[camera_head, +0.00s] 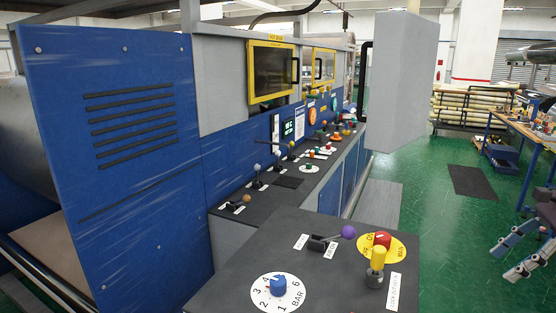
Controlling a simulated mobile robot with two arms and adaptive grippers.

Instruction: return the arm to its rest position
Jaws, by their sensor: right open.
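My right gripper (503,263) shows at the lower right edge in the head view. Its two blue and white fingers are spread apart and point to the lower left, with green floor visible between them. It is open and holds nothing. It is clear of the dark control console (235,275) to its left. Part of my right arm is cut off by the picture's right edge. My left gripper is not in view.
The console carries a purple-knobbed lever (348,232), a red button (382,239), a yellow-topped switch (378,256) and a blue dial (278,286). A blue machine panel (125,210) stands left. Behind are wrapped rolls (465,106) and a workbench (521,128). Green floor (430,235) is open between.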

